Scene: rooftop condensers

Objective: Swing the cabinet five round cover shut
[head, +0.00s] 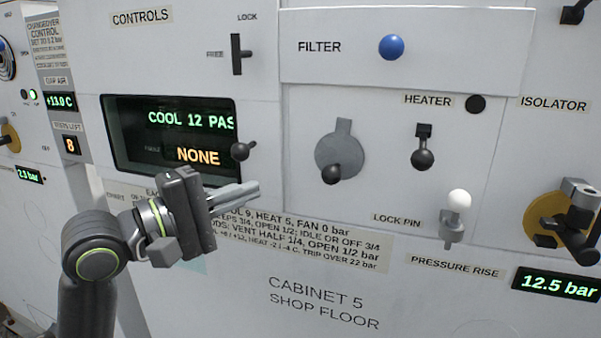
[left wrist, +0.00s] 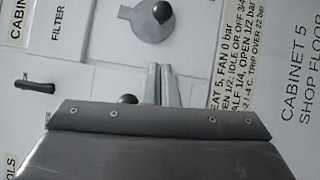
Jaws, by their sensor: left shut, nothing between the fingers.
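The front of cabinet five carries a grey round plate (head: 327,150) with a tab at its top and a black ball knob (head: 331,174) low on it. It looks like the round cover; I cannot tell what lies behind it. It also shows at the top of the left wrist view (left wrist: 150,28). My left gripper (head: 254,189) is shut and empty. Its fingertips are to the left of and below the round plate, apart from it, in front of the printed label. The fingers also show in the left wrist view (left wrist: 162,85). My right gripper is not in view.
A display (head: 170,135) reading COOL 12 and NONE has a black knob (head: 240,151) at its right edge, close above my gripper. The heater lever (head: 423,150), lock pin (head: 455,215) and brass isolator (head: 548,215) lie to the right. A blue button (head: 391,47) is above.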

